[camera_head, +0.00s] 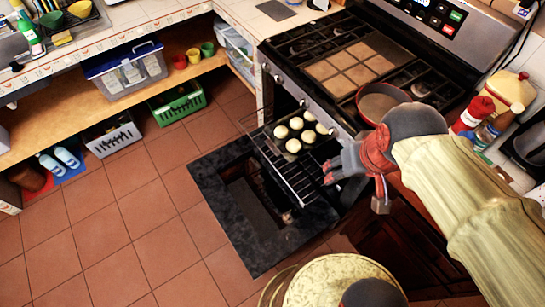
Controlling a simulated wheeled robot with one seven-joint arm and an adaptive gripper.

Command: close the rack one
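The oven rack (300,187) is a wire rack sticking out of the open oven, above the lowered dark oven door (222,190). A dark tray with several pale round buns (293,145) sits at the rack's back part, near the oven mouth. My gripper (358,187), grey with red joints, is at the right side of the rack. Its two grey fingertips look apart, with nothing seen between them. One finger reaches left, close to the rack's right edge; I cannot tell whether it touches. My arm hides the oven front on the right.
A pan (380,101) and a tiled griddle (350,66) are on the stove top. Red and yellow bottles (472,115) stand on the right counter. A low shelf with bins (125,70) is at left. The tiled floor left of the door is clear.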

